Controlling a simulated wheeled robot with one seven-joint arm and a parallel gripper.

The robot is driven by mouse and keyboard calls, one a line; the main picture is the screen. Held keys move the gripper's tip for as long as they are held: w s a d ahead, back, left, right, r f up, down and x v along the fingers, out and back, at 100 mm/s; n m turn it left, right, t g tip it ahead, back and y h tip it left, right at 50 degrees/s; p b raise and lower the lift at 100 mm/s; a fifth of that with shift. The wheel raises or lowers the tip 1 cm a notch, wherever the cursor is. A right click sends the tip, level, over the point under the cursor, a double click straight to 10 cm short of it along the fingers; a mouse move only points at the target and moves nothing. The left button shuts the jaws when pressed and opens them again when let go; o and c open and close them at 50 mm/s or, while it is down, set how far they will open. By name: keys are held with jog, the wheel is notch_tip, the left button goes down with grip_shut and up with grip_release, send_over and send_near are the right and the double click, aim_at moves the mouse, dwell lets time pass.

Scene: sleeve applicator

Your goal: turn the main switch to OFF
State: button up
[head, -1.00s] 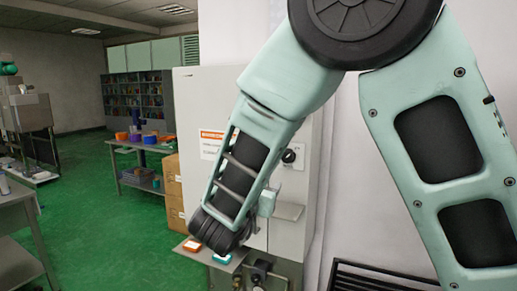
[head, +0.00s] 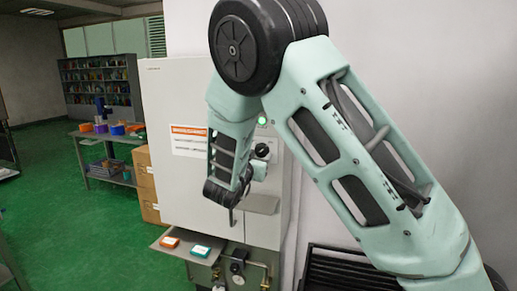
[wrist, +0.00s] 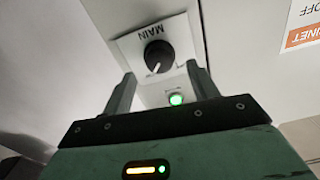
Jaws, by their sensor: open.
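The main switch is a round black knob (wrist: 158,56) on a pale plate lettered "MAIN", which appears upside down in the wrist view. A white mark on the knob points toward the lower edge of that view, to the side of a lit green lamp (wrist: 176,99). My gripper (wrist: 160,88) is open and empty, its two fingers standing apart in front of the switch plate, with the knob between and beyond their tips. The OFF and ON marks by the knob are not readable.
A grey cabinet (head: 180,95) carries an orange and white notice (head: 189,141). A small shelf (head: 262,204) juts out below the knob. A lower tray (head: 178,250) holds an orange and a teal item.

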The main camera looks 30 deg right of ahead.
aim_at(260, 151)
jog(key=shift+p+x, duration=0.35)
jog(key=shift+x, duration=1.3)
jog(key=c, duration=1)
